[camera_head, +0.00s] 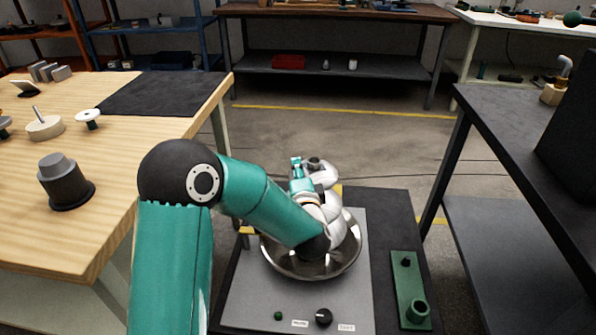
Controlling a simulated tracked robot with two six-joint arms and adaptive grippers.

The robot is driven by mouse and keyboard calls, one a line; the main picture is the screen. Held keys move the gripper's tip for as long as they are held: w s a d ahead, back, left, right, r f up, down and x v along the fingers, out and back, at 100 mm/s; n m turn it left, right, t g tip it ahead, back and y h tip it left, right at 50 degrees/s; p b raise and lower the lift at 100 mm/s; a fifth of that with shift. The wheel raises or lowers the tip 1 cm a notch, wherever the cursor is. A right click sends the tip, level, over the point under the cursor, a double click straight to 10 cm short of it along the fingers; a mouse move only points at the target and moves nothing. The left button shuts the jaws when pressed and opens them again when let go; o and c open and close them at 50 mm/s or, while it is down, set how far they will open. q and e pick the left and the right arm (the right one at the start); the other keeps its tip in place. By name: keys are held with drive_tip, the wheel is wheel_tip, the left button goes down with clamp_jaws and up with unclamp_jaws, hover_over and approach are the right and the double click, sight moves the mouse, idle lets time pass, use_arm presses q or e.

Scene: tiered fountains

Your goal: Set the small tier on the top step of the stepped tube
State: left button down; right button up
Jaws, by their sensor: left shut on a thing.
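My left arm reaches in over the shiny metal basin (283,264). My left gripper (300,168) is teal, and its forearm hides much of it. It is shut on the small tier (327,176), a pale, rounded piece at the top of a pale stack. A grey tube end (314,162) shows just behind it, apparently the top of the stepped tube. Larger pale tiers (351,238) show below, over the basin. The steps are hidden, so I cannot tell whether the small tier rests on the top one. My right gripper is out of view.
The basin stands on a grey base plate (248,300) with a black knob. A green block (409,290) stands at its right. A wooden table (100,225) with a stepped grey piece (64,180) is on the left. A dark table (520,125) is on the right.

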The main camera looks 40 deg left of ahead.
use_arm(q)
drive_tip(key=shift+f+b, duration=0.45)
drive_tip(key=shift+f, duration=0.4)
drive_tip(key=c, duration=0.8)
unclamp_jaws()
drive_tip(key=shift+s+d, duration=0.1)
drive_tip(key=v, duration=1.1)
drive_tip(key=shift+s+d, duration=0.25)
